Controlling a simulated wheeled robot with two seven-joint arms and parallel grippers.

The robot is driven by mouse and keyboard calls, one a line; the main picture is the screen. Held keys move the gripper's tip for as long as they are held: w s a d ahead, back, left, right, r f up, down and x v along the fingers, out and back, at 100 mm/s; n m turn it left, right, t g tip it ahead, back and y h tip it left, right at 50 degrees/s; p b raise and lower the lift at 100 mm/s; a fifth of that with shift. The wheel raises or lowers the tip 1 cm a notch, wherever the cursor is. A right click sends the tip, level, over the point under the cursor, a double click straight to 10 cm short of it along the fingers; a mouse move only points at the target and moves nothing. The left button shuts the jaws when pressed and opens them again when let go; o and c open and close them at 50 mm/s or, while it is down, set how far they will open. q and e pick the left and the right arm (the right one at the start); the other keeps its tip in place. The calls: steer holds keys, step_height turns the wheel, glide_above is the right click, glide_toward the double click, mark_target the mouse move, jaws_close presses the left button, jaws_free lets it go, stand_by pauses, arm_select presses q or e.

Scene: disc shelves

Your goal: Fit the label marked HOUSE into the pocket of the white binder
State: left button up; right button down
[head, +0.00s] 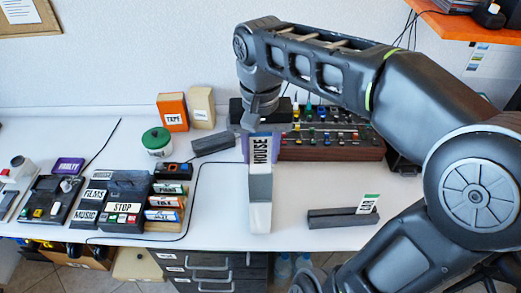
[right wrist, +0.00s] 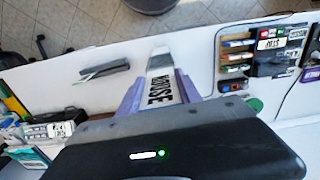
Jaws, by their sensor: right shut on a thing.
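The label marked HOUSE (head: 261,150) is upright in the head view, its text running vertically. My right gripper (head: 260,134) is shut on it from above and behind; in the right wrist view the label (right wrist: 159,90) sits between my two purple fingers. The white binder (head: 259,217), with a grey band (head: 260,186), stands near the table's front edge, directly below the label in the picture. Its end also shows beyond the label in the right wrist view (right wrist: 160,50). I cannot tell whether the label touches the binder or enters its pocket. My left gripper is not in view.
A dark slotted holder (head: 335,218) with a small green and white card (head: 368,203) lies to the right. A mixer (head: 335,143) stands behind. Orange (head: 172,111) and cream (head: 201,108) boxes stand at the back. Dark labelled boxes (head: 122,204) fill the left.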

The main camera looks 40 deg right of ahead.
steer(key=shift+f+b, duration=1)
steer(key=shift+f, duration=0.35)
steer(key=c, duration=0.7)
jaws_free()
steer(key=shift+c, duration=0.2)
steer(key=shift+r, duration=0.35)
step_height(320, 180, up, 7)
steer(key=p, duration=0.5)
steer(key=shift+p, duration=0.35)
